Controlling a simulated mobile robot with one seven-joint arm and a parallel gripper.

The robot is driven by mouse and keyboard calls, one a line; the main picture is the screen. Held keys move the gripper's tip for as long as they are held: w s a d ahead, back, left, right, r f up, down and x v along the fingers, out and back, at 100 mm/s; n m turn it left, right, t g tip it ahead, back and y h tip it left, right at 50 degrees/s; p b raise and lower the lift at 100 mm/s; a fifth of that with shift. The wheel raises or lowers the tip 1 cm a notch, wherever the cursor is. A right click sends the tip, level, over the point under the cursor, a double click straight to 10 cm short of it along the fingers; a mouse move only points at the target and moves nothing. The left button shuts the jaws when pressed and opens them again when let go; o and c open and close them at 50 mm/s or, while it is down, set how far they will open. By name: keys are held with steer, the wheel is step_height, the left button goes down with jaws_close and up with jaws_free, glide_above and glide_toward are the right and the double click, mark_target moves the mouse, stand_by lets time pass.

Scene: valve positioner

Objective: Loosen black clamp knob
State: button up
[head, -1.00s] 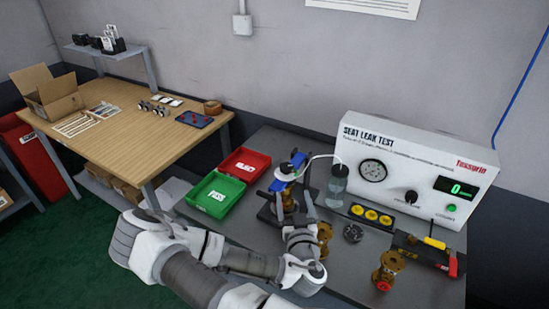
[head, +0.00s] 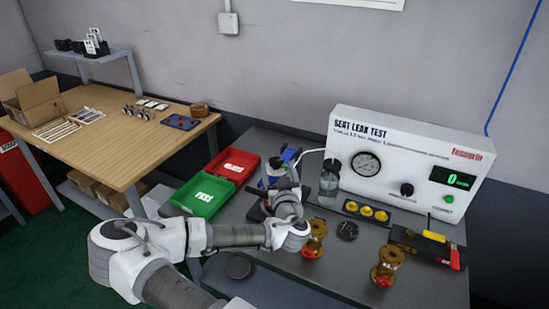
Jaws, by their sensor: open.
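A clamp fixture (head: 257,213) with a dark base stands on the grey bench and holds a valve with a blue top part (head: 288,156). My gripper (head: 283,188) is at this fixture, in front of the valve, and hides much of it. My gripper is open; its fingertips are small and hard to make out. I cannot pick out the black clamp knob, which may be hidden behind my gripper and wrist. I cannot tell whether the fingers touch anything.
A green tray (head: 203,212) and a red tray (head: 252,158) lie left of the fixture. A clear bottle (head: 331,180), the seat leak tester (head: 400,165), brass valves (head: 314,238) (head: 388,265) and a black round part (head: 347,230) stand to the right.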

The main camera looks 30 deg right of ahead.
steer(key=x, duration=0.7)
steer(key=shift+w+d, duration=0.2)
steer(key=shift+w, duration=0.1)
jaws_close()
